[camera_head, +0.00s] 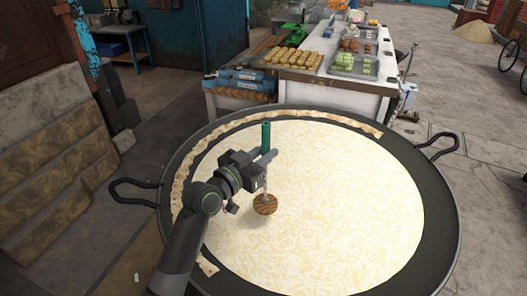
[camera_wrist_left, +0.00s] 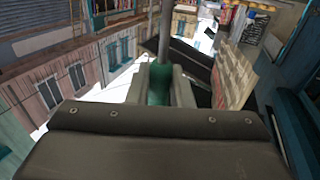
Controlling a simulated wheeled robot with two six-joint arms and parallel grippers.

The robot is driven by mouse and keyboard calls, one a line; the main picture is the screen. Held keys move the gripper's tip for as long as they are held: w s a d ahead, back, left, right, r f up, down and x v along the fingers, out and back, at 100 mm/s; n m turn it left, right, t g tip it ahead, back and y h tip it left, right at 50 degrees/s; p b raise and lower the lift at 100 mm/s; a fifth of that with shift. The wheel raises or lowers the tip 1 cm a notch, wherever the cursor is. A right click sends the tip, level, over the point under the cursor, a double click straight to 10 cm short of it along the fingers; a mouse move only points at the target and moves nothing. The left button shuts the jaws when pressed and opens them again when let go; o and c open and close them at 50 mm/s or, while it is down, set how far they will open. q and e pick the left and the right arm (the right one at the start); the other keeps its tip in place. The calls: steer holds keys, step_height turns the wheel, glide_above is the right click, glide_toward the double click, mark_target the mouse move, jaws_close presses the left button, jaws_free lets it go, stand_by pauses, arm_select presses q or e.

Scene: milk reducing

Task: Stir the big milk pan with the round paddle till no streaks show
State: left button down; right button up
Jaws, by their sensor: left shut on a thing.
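The big milk pan (camera_head: 440,180) fills the lower middle of the head view, dark with two loop handles. Pale milk (camera_head: 340,215) fills it, with tan streaks across the surface. The round paddle (camera_head: 265,204) is a brown disc at the milk's surface, left of the pan's middle; I cannot tell how deep it sits. Its green handle (camera_head: 266,138) rises above my left gripper (camera_head: 262,168), which is shut on it. In the left wrist view the green handle (camera_wrist_left: 159,82) sits between the fingers, with a grey shaft beyond. My right gripper is not in view.
A crusted skin strip (camera_head: 290,112) lines the pan's far and left rim. The pan's side handles (camera_head: 135,192) stick out left and right. A sweets stall (camera_head: 330,85) stands close behind the pan. Stone steps (camera_head: 50,170) lie at left; paving is open at right.

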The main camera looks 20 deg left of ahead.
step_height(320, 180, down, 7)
steer(key=b, duration=0.6)
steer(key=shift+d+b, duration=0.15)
steer(key=shift+b, duration=0.15)
